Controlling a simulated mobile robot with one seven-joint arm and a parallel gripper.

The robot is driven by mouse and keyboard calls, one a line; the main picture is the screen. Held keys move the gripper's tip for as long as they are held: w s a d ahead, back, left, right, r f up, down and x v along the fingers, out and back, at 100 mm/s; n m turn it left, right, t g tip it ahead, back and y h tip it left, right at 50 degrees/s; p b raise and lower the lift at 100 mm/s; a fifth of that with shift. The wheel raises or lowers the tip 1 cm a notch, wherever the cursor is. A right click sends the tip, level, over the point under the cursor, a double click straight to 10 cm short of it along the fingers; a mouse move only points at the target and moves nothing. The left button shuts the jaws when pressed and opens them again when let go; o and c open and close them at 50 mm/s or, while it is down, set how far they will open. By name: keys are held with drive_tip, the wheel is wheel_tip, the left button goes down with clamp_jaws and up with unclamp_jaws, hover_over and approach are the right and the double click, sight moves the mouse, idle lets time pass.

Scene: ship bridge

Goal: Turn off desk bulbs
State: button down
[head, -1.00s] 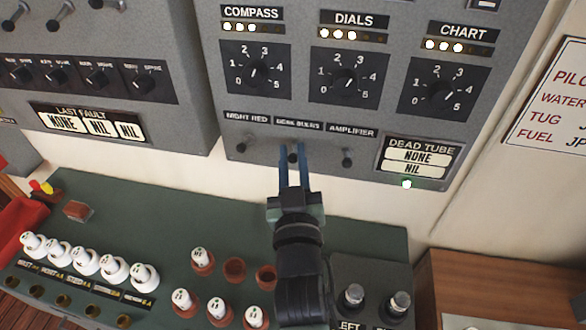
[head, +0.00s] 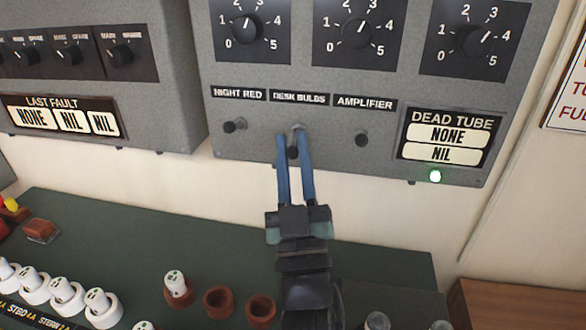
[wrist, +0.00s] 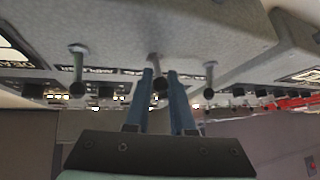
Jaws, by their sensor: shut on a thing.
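The desk bulbs switch (head: 294,153) is a small dark-tipped toggle lever below the DESK BULBS label (head: 299,98) on the grey panel. Its tip hangs lower than those of its neighbours. My gripper (head: 295,150) reaches up from below, its two blue fingers shut on the lever from both sides. In the wrist view the lever (wrist: 160,84) shows between the fingertips. The night red switch (head: 235,126) is to the left and the amplifier switch (head: 361,139) to the right, both clear of the fingers.
Rotary dials (head: 359,34) sit above the switches. A DEAD TUBE display (head: 448,142) with a lit green lamp (head: 435,176) is to the right. Below is a green desk (head: 120,235) with white plugs and brown sockets (head: 218,302). Bare cream wall separates panel and desk.

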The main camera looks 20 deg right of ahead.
drive_tip(key=shift+f+t+b, duration=0.2)
drive_tip(key=shift+t+b, duration=0.2)
drive_tip(key=shift+b, duration=0.05)
drive_tip(key=c, duration=0.8)
unclamp_jaws()
drive_tip(key=shift+o, duration=0.2)
drive_tip(key=b+v, duration=0.4)
drive_tip(key=v, duration=0.9)
drive_tip(key=shift+r, duration=0.15)
